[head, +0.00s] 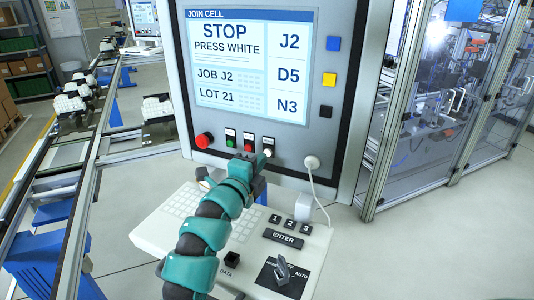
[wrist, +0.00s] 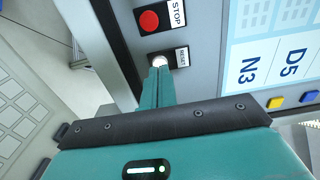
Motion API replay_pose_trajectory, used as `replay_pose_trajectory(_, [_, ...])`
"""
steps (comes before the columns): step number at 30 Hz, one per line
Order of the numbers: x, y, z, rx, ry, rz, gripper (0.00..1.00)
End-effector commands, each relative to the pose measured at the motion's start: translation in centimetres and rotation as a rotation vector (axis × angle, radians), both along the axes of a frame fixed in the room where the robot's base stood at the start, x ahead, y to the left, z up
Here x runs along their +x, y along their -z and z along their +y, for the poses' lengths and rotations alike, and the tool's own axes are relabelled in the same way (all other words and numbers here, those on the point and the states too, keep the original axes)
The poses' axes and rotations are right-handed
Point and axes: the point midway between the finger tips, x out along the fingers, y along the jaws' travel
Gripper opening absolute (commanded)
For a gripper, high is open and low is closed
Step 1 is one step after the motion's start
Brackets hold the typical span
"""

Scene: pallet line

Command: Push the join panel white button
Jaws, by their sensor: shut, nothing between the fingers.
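The join panel (head: 345,100) stands ahead of me, its screen reading "STOP PRESS WHITE". Its white button (head: 268,152) is the rightmost of the small row under the screen. In the wrist view the white button (wrist: 160,61) sits beside a small label that seems to read "RESET", and its lower edge is partly hidden by my fingertips. My gripper (head: 263,159) is teal, shut and empty. In the wrist view its fingertips (wrist: 159,73) are lined up with the white button, right at it. I cannot tell whether they touch it or whether it is pressed in.
A red stop button (wrist: 149,20) is close beside the white one; a green button (head: 230,142) and a large red knob (head: 203,140) lie further left. A keyboard shelf (head: 160,232) juts out below. A white plug and cable (head: 312,163) hang at right.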

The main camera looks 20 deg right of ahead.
Motion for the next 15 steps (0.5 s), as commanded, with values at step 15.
replay_pose_trajectory(15, [0.49, -0.03, -0.53, -0.001, 0.001, -0.001, 0.0])
